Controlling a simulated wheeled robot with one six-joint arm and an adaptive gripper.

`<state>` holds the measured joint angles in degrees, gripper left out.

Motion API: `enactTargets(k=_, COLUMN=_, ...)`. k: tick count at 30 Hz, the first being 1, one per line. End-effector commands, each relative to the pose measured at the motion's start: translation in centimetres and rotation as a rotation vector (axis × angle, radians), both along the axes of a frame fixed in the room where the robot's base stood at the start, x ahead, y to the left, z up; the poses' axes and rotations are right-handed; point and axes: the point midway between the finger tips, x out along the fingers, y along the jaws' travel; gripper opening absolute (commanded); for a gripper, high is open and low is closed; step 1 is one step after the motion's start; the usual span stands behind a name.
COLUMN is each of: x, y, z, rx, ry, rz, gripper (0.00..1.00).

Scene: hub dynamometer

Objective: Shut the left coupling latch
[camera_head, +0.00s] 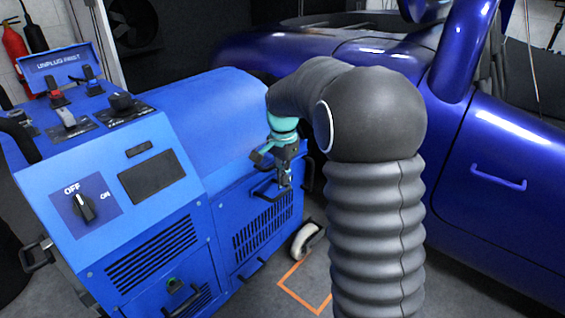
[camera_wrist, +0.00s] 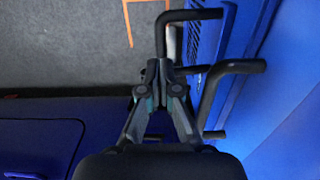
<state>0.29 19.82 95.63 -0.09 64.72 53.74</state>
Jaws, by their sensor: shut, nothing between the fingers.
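My gripper (camera_head: 285,182) is beside the right side of the blue dynamometer (camera_head: 225,115), in front of a black bar handle (camera_head: 265,190) on its side panel. In the wrist view my gripper (camera_wrist: 160,70) has its fingertips together with nothing between them. They are close to a bent black bar (camera_wrist: 190,15); I cannot tell whether they touch it. A second bent black bar (camera_wrist: 236,66) stands out from the blue panel to the right. I cannot tell which part, if any, is the left coupling latch, and part of the panel is hidden behind my arm.
A blue car (camera_head: 490,180) stands close on the right. A caster wheel (camera_head: 306,240) and orange floor marks (camera_head: 290,287) lie near the dynamometer's base. The grey floor (camera_wrist: 65,50) is clear to the left in the wrist view. An OFF/ON knob (camera_head: 84,206) is on the front panel.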

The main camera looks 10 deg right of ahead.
Motion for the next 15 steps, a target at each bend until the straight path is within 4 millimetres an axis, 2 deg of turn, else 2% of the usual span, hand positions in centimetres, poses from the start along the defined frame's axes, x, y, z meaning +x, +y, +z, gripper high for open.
enactTargets(k=1, x=0.0, y=0.0, z=-0.9, rx=0.000, ry=0.002, rz=0.000, gripper=0.00)
enactTargets(k=6, x=0.0, y=0.0, z=-2.7, rx=0.000, ry=0.000, rz=0.000, gripper=0.00)
enactTargets(k=15, x=0.0, y=0.0, z=-3.5, rx=0.000, ry=0.000, rz=0.000, gripper=0.00)
